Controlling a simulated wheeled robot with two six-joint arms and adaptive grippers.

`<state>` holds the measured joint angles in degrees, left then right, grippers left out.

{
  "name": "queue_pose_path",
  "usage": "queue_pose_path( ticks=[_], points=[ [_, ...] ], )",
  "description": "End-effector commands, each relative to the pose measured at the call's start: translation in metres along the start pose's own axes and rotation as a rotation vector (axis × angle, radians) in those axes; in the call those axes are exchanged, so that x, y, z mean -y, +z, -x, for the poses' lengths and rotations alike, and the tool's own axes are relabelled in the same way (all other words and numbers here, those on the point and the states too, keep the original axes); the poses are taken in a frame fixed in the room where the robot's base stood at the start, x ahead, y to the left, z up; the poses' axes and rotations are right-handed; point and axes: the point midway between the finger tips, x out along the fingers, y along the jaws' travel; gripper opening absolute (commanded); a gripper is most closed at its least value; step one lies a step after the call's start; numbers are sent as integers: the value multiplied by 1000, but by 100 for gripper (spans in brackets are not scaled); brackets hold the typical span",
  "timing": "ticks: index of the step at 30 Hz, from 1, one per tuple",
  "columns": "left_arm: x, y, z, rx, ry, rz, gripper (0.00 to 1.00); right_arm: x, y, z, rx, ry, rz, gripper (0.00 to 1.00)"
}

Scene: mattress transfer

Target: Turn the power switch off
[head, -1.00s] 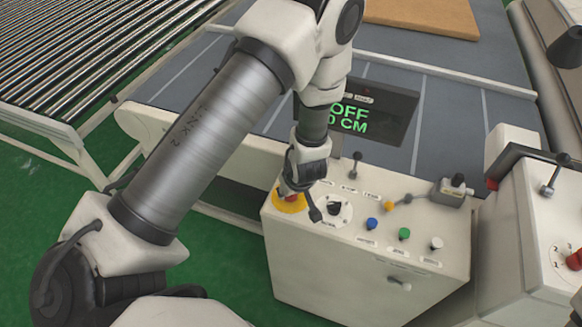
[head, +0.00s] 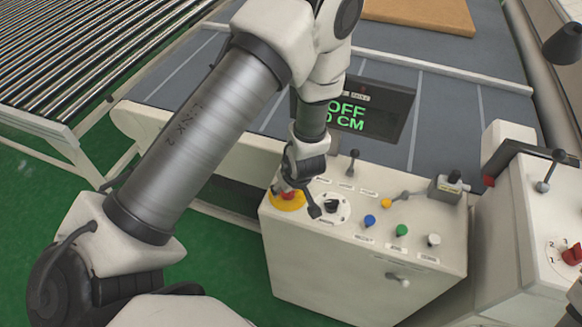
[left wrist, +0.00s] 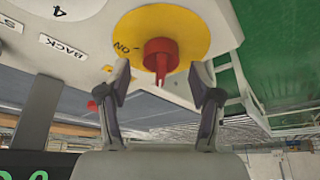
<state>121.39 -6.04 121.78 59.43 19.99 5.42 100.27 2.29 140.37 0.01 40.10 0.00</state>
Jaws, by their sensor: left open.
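The power switch, a red knob (left wrist: 160,58), sits on a yellow round plate (left wrist: 185,25) with "ON" printed beside it. The yellow plate (head: 286,202) is at the left corner of the white control box top in the head view, partly behind the gripper. My left gripper (left wrist: 162,72) is open at the knob, with one finger on each side of it and gaps visible. In the head view, my left gripper (head: 300,196) hides most of the knob. The display (head: 350,115) shows "OFF" and "0 CM", partly behind my arm. My right gripper is not in view.
A black selector dial (head: 332,206) is close beside the gripper. Blue (head: 370,221), green (head: 402,230) and white (head: 434,240) buttons and a small lever (head: 353,161) are on the same box (head: 340,270). A second control box (head: 525,215) stands at right.

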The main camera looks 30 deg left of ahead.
Motion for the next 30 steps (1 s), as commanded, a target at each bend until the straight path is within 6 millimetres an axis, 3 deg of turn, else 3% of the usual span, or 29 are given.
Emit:
queue_pose_path(
  ticks=[10,18,30],
  points=[
    [0,-2,86,-6,3,3,64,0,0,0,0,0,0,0],
    [0,-2,108,-1,1,2,64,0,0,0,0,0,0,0],
    [0,-1,109,0,1,2,64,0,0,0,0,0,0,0]
  ],
)
